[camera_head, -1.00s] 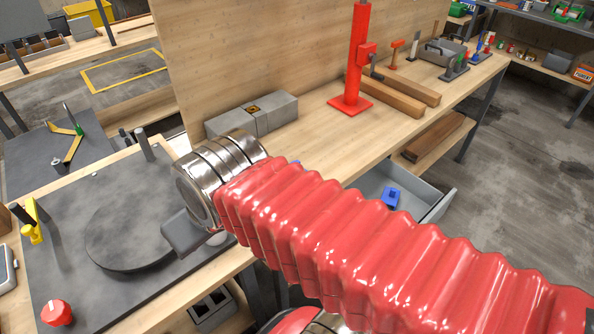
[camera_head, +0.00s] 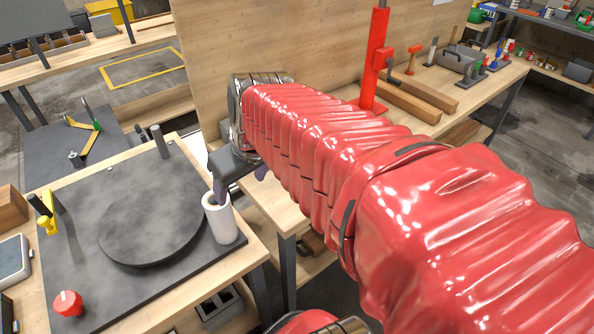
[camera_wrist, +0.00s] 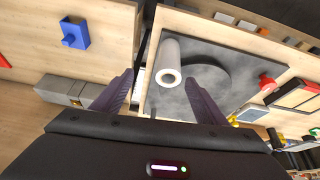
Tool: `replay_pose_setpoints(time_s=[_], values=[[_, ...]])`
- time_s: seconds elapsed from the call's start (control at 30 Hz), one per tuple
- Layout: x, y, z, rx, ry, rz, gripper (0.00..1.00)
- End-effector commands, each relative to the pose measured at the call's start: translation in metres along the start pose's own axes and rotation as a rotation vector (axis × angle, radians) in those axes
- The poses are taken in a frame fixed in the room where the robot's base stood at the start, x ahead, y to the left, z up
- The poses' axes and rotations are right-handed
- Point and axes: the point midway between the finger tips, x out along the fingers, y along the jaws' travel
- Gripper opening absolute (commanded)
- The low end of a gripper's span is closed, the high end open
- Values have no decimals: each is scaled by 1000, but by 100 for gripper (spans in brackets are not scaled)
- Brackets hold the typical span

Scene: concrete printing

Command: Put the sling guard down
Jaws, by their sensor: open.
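A blue angled piece (camera_wrist: 73,33), which looks like the sling guard, rests on the light wood bench at the upper left of the wrist view. It stands apart from my gripper, beyond the left finger. In the head view my arm hides it. My gripper (camera_wrist: 158,78) is open, with its two dark fingers spread and nothing held between them. In the head view my gripper (camera_head: 240,182) is partly hidden by my arm, near the gap between the two benches. A white cylinder (camera_head: 220,222) stands close to one finger there.
The white cylinder (camera_wrist: 170,60) stands at the corner of a dark plate with a round disc (camera_head: 150,225). Grey blocks (camera_wrist: 65,92) stand on the bench. A red post (camera_head: 376,55) and wooden beams (camera_head: 415,100) are farther right. A red knob (camera_head: 68,303) sits front left.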

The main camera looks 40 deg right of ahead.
Motion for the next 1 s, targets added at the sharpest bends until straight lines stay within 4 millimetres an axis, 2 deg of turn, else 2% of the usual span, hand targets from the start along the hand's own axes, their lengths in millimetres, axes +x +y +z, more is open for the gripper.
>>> replay_pose_setpoints(time_s=[0.03,0.3,0.47,0.6,0.7,0.83,1.0], values=[[5,16,-4,13,-10,3,66],[26,97,-18,37,-30,6,66],[39,151,-16,53,-35,7,66],[49,200,-8,69,-33,9,66],[55,227,0,76,-30,11,66],[59,248,6,79,-26,14,66],[60,253,8,77,-24,14,66]])
